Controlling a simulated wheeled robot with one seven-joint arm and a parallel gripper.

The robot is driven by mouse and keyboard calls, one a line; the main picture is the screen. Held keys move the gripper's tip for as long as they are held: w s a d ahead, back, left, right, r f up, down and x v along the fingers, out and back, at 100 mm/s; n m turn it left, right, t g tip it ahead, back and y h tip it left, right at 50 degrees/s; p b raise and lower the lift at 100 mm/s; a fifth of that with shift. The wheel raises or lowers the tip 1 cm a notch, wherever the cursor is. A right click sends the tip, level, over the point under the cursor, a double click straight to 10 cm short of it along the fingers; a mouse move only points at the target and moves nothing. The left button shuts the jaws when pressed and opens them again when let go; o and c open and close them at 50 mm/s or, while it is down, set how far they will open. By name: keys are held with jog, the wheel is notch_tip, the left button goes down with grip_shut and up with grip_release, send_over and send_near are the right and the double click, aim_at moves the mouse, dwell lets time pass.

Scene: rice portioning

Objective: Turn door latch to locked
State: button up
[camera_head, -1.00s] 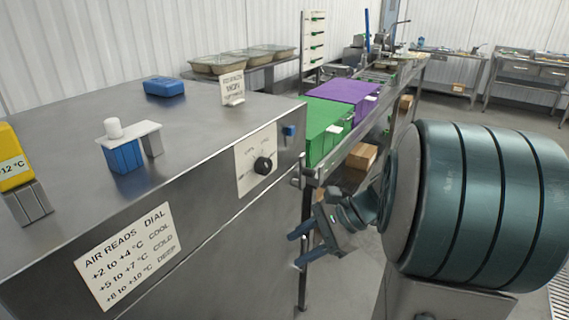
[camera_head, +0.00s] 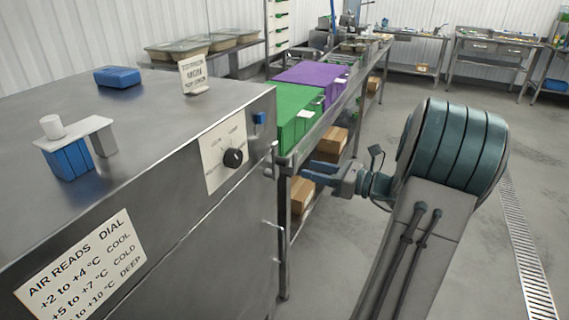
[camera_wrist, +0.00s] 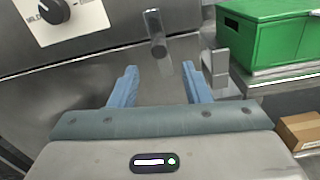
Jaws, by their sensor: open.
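The door latch is a grey metal lever (camera_wrist: 156,32) on the steel cabinet front. It points roughly down the picture in the wrist view, its lower end just above the gap between my fingertips. It also shows small at the cabinet's right corner in the head view (camera_head: 270,172). My gripper (camera_wrist: 159,70) is open and empty, its two blue fingers spread on either side of the lever's line. In the head view my gripper (camera_head: 307,170) is level with the latch and a little to its right, apart from it. Contact is not visible.
A black dial (camera_head: 232,158) on a white plate sits left of the latch. A metal bracket (camera_wrist: 215,64) stands right of my fingers. Green (camera_head: 297,112) and purple (camera_head: 312,76) bins stand on the bench behind. The floor at right is clear.

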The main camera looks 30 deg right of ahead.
aim_at(287, 164)
jog(key=x, duration=0.8)
